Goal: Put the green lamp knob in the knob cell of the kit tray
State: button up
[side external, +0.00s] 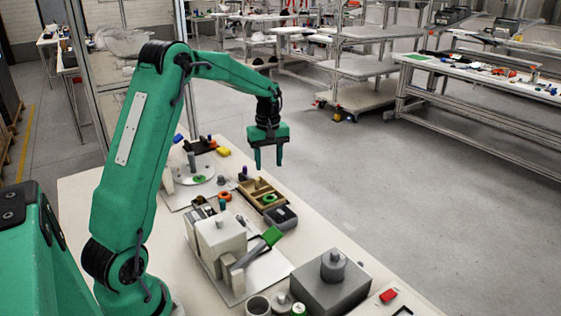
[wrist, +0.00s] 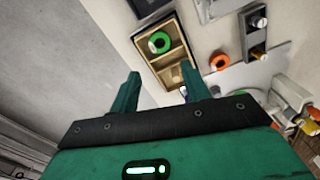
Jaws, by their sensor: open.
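The kit tray (side external: 247,201) is a shallow wooden box with compartments on the bench. A green ring-shaped piece (side external: 269,198), which looks like the green lamp knob, lies in one compartment. In the wrist view the same green piece (wrist: 159,42) sits in the tray's upper compartment, and the lower ones look empty. My gripper (side external: 268,164) is open and raised above the bench, in the picture above the tray. In the wrist view the fingers (wrist: 160,72) are apart with nothing between them. I cannot tell which compartment is the knob cell.
An orange ring (side external: 225,196) lies left of the tray and a dark grey box (side external: 281,218) stands in front of it. A round plate (side external: 190,175) carries another green ring (side external: 199,178). Grey blocks (side external: 221,242) stand nearer.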

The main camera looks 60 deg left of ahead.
jog(key=s+d+r+m+t, duration=0.2)
jog(key=s+d+r+m, duration=0.4)
jog(key=d, duration=0.3)
jog(key=s+d+r+m+t, duration=0.2)
jog(key=s+d+r+m, duration=0.2)
jog(key=s+d+r, duration=0.35)
jog(key=s+d+f+m+t, duration=0.1)
jog(key=s+d+f+m, duration=0.1)
jog(key=s+d+m, duration=0.3)
jog(key=s, duration=0.4)
jog(key=shift+f+t, duration=0.25)
jog(key=shift+t, duration=0.05)
jog(key=shift+d, duration=0.1)
